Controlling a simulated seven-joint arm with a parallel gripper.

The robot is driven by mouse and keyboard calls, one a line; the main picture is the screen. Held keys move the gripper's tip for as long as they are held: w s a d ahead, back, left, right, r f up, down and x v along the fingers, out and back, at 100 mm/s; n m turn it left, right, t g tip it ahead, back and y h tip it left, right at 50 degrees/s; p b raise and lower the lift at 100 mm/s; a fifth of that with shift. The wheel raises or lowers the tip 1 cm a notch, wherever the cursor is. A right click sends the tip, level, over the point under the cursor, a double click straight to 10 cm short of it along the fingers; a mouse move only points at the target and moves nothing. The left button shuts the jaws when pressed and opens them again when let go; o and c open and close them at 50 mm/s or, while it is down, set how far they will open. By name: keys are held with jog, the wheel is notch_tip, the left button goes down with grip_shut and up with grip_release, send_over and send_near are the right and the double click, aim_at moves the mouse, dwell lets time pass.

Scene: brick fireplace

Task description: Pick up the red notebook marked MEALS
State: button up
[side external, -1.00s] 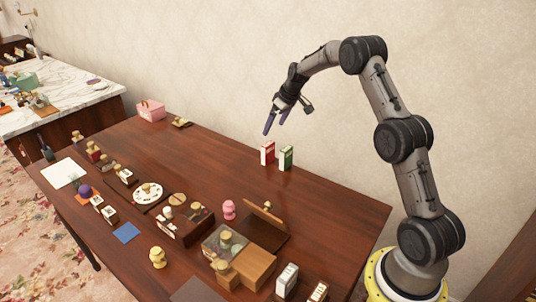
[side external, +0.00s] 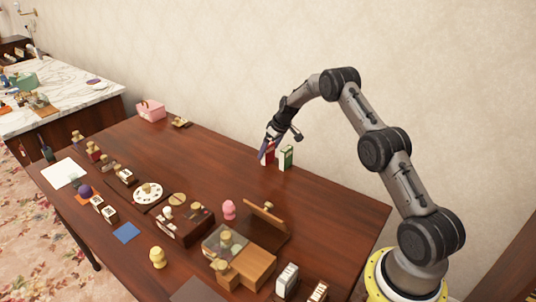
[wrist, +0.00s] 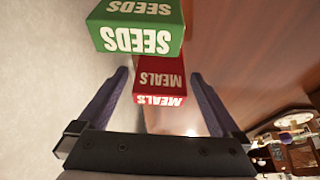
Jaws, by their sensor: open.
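The red notebook marked MEALS (wrist: 160,82) stands upright on the wooden table. In the wrist view it shows between the fingers of my open gripper (wrist: 160,92), with its lettering upside down. In the side view the red notebook (side external: 270,158) is partly hidden behind my gripper (side external: 266,152). I cannot tell whether the fingers touch it. A green notebook marked SEEDS (wrist: 138,30) stands beside it and looks nearer in the wrist view. The green notebook (side external: 286,157) is just right of the red one in the side view.
The wall (side external: 225,70) runs close behind the notebooks. The table (side external: 225,165) is clear in front of them. A pink box (side external: 151,111) is at the back left. Several small figures, boxes and a wooden case (side external: 250,262) crowd the front.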

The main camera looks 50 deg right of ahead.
jog(key=shift+x, duration=0.8)
jog(key=shift+w, duration=0.1)
jog(key=shift+c, duration=0.2)
jog(key=shift+r, duration=0.1)
jog(key=c, duration=1.3)
